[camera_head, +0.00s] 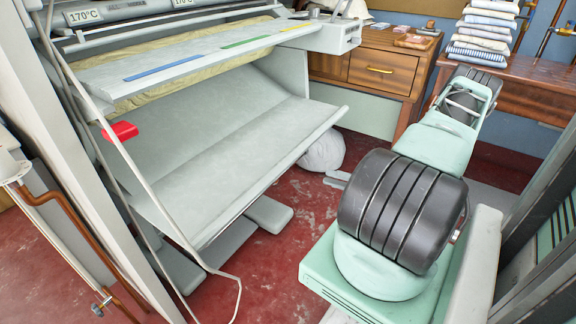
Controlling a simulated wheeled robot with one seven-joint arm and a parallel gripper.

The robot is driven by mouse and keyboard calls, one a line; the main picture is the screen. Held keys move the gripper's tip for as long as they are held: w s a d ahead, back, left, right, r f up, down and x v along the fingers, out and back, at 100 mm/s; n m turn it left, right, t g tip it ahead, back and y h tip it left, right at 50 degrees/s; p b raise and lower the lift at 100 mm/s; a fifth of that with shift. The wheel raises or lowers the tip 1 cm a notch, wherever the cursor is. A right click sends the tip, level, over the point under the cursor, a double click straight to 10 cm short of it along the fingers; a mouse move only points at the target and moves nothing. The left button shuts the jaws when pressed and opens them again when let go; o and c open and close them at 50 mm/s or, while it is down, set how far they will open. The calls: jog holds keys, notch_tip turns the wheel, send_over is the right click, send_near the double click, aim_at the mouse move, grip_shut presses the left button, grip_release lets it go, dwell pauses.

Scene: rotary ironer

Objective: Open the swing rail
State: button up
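The rotary ironer fills the left and centre. A long pale board (215,57) with blue, green and yellow strips runs across its front, above cream cloth. Below it a large grey sloping tray (230,135) has a rounded front lip. A red block (120,131) sits at the left end below the board. I cannot tell for certain which part is the swing rail. My mint and black arm is at the right, reaching toward the back. No gripper fingers can be made out, and my arm is clear of the ironer.
A wooden desk (375,62) stands behind, with folded linen (484,35) stacked on a wooden table at right. A white bundle (322,152) lies on the red floor by the tray. A white post (65,150) and thin pale line cross the left. Open floor (285,235) separates the ironer and me.

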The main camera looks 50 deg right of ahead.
jog(key=b+x, duration=0.1)
jog(key=x, duration=1.3)
jog(key=shift+s+a+b, duration=0.1)
jog(key=shift+b, duration=0.3)
grip_shut()
